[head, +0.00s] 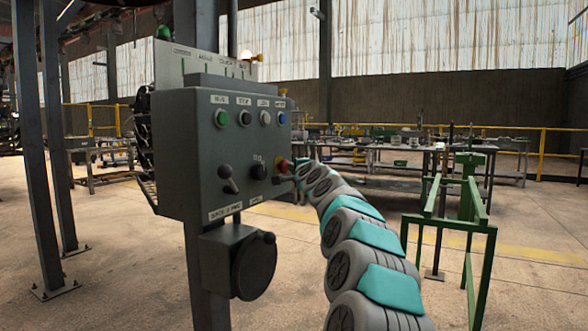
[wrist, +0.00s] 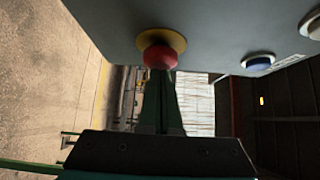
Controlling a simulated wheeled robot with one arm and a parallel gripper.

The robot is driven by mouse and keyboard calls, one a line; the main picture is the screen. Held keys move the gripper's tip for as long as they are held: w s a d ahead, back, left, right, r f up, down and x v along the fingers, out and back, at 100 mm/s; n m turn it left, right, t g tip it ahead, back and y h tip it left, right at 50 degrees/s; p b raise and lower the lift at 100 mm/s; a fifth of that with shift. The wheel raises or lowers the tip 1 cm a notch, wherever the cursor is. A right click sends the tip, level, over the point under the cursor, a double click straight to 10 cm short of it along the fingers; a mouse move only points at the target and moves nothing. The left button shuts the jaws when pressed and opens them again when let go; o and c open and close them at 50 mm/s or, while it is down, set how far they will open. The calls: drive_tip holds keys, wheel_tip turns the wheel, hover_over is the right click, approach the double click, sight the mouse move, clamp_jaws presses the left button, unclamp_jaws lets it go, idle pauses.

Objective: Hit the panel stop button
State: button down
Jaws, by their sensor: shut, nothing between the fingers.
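The grey control panel (head: 212,160) is mounted on a post at left centre in the head view. A red mushroom button (head: 283,166) on a yellow collar sits at its lower right edge; it also shows in the wrist view (wrist: 160,56), top centre. A dark button (head: 245,118) in the top row has a label that seems to read STOP. My gripper (wrist: 161,76) is shut and empty, its fingertips lined up with the red button. I cannot tell whether they touch it. In the head view my arm reaches to the panel's right edge.
The panel also carries a green button (head: 222,118), a white one (head: 265,118), a lever (head: 229,179) and a black knob (head: 258,170). A round dark housing (head: 240,262) hangs below. A green metal frame (head: 450,222) stands right; workbenches (head: 400,150) stand behind.

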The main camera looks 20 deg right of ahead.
drive_tip(key=s+d+b, duration=0.1)
drive_tip(key=s+b, duration=0.1)
drive_tip(key=s, duration=1.1)
drive_tip(key=shift+d, duration=0.1)
idle(0.4)
